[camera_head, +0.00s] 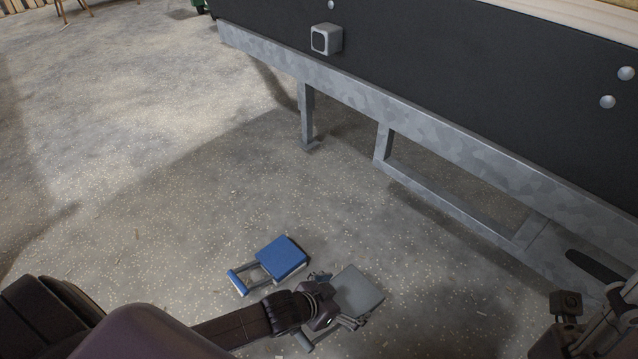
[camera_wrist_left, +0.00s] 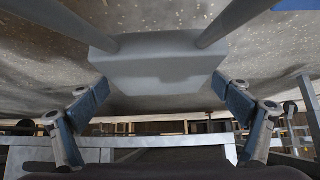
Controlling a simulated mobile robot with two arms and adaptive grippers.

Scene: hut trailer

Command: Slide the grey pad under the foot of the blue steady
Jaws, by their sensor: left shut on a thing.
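The grey pad (camera_head: 359,290), a flat block with a rod handle, is at the bottom centre of the head view. My left gripper (camera_head: 337,299) is shut on it. In the left wrist view the grey pad (camera_wrist_left: 157,68) sits between the two fingers (camera_wrist_left: 162,96), its two rods running up and out of frame. I see no clearly blue steady. A grey metal leg (camera_head: 307,112) with a small foot (camera_head: 311,146) hangs from the trailer frame, well beyond the pad. My right arm's end (camera_head: 590,325) shows partly at the lower right; its jaw state is unclear.
A blue pad (camera_head: 282,257) with a rod handle lies on the speckled floor just left of the grey pad. The galvanised trailer frame (camera_head: 345,88) and a lower frame (camera_head: 440,200) run along the right. Floor between pads and leg is clear.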

